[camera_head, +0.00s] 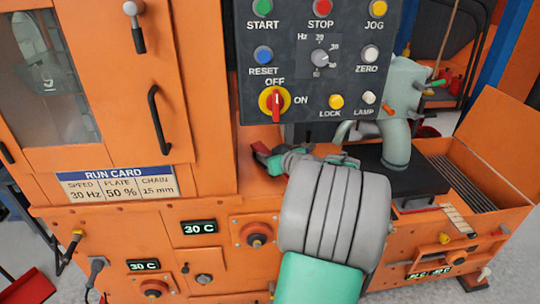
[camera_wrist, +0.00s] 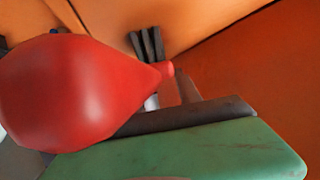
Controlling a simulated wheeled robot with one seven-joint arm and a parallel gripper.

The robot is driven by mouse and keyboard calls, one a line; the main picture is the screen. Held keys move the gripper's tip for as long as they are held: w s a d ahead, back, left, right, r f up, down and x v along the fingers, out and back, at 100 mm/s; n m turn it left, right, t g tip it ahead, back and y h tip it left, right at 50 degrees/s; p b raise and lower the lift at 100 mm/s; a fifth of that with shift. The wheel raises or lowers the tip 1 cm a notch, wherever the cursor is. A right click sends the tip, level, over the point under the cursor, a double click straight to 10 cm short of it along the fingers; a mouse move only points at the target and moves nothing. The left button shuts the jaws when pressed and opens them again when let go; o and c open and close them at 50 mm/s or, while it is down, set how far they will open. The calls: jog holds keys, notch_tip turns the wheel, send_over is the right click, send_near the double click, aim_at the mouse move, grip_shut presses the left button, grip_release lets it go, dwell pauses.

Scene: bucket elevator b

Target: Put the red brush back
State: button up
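The red brush shows large in the wrist view, its rounded red handle (camera_wrist: 75,88) close to the camera and narrowing to the right. Dark bristle-like strips (camera_wrist: 148,43) show behind its narrow end. In the head view, small red parts of the brush (camera_head: 261,149) show at the tip of my gripper (camera_head: 290,160), over the orange ledge below the control panel. One green finger with a dark pad (camera_wrist: 200,113) runs along the lower side of the handle in the wrist view. The other finger is not clearly visible, so I cannot tell whether the grip is closed.
The control panel (camera_head: 312,70) with its red and yellow switch (camera_head: 275,102) stands just above my gripper. The orange cabinet door (camera_head: 120,80) is at left. A grey-green spout (camera_head: 396,140) and an open orange bin (camera_head: 490,165) are at right.

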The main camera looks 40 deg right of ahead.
jog(key=o, duration=0.4)
jog(key=shift+r, duration=0.25)
jog(key=p+v, duration=0.1)
jog(key=v, duration=1.1)
